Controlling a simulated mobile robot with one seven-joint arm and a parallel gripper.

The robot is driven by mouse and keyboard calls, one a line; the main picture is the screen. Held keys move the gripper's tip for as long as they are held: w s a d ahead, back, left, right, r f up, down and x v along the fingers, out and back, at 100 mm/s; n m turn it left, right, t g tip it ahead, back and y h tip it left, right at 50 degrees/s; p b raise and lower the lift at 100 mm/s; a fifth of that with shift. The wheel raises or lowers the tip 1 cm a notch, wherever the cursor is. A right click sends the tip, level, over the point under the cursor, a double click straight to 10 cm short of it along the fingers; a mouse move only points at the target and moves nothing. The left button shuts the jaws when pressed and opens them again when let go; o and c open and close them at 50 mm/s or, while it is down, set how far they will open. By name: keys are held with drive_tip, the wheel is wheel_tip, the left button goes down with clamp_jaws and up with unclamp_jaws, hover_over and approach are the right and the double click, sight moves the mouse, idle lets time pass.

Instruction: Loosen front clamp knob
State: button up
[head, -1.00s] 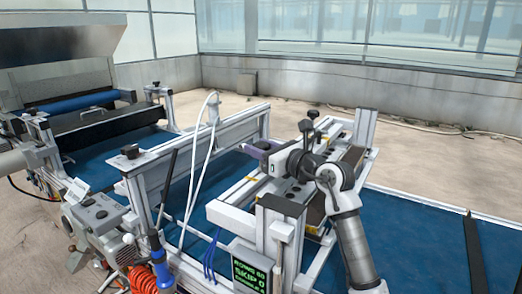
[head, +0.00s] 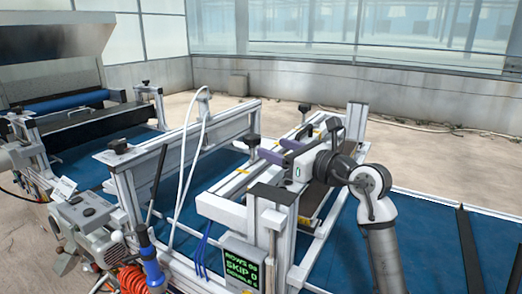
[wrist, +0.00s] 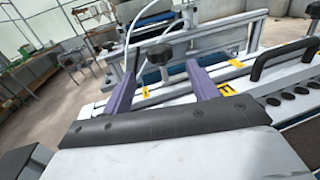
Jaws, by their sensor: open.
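A black clamp knob (head: 251,141) stands on a thin stem at the near-left end of the seeder's white rail. In the wrist view the black knob (wrist: 155,55) shows between and beyond the two purple fingers. My gripper (head: 271,148) is open and empty, its fingers pointing left towards the knob. In the wrist view my gripper (wrist: 162,58) has one finger on each side of the knob's outline. No contact is visible, and I cannot tell the exact gap in depth. A second black knob (head: 304,107) stands at the rail's far end.
A white cross frame with a black knob (head: 118,145) and a white hose (head: 190,165) stands left. A display box (head: 242,266) sits in front. A black handle (wrist: 285,55) and yellow tags (wrist: 228,88) lie near the gripper.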

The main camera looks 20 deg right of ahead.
drive_tip(key=b+v, duration=0.1)
drive_tip(key=v, duration=0.4)
drive_tip(key=shift+s, duration=0.1)
idle(0.3)
